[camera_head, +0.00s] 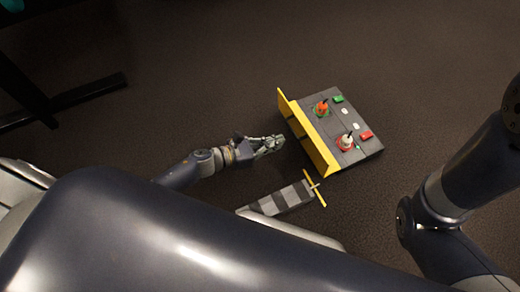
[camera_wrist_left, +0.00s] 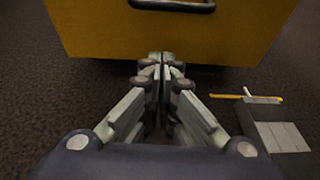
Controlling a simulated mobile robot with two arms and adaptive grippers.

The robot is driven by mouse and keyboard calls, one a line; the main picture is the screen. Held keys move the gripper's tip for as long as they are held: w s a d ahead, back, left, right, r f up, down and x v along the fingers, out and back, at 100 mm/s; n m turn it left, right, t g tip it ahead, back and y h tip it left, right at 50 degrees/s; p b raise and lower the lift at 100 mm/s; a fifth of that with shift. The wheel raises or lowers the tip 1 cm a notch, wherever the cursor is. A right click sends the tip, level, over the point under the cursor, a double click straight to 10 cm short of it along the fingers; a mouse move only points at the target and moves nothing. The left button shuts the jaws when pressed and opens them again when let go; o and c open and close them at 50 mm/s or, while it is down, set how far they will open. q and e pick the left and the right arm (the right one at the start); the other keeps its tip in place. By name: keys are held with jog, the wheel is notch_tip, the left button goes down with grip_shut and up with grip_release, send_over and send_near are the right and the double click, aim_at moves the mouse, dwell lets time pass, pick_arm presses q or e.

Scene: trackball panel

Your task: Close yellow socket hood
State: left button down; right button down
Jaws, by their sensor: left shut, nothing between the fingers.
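The yellow hood (camera_head: 308,133) stands open along the left edge of the dark grey panel (camera_head: 364,149). In the left wrist view its broad yellow face (camera_wrist_left: 160,35) fills the top, with a black handle (camera_wrist_left: 172,5) at the upper edge. My left gripper (camera_head: 281,142) is shut and empty, left of the hood. In the left wrist view its closed fingertips (camera_wrist_left: 161,57) point at the hood's lower edge; I cannot tell whether they touch it. My right gripper is out of view.
The panel carries an orange trackball piece (camera_head: 321,108), a white one (camera_head: 345,141), a green block (camera_head: 338,99) and a red block (camera_head: 366,135). A grey striped piece (camera_head: 285,198) with a yellow crossbar lies below the hood.

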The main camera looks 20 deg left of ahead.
aim_at(304, 131)
pick_arm(q)
jog(key=shift+w+d+r, duration=0.15)
jog(key=shift+r, duration=0.4)
jog(key=shift+w+d+r, duration=0.1)
jog(key=shift+w+r, duration=0.1)
jog(key=shift+r, duration=0.3)
jog(key=shift+w+d+r, duration=0.15)
jog(key=shift+r, duration=0.4)
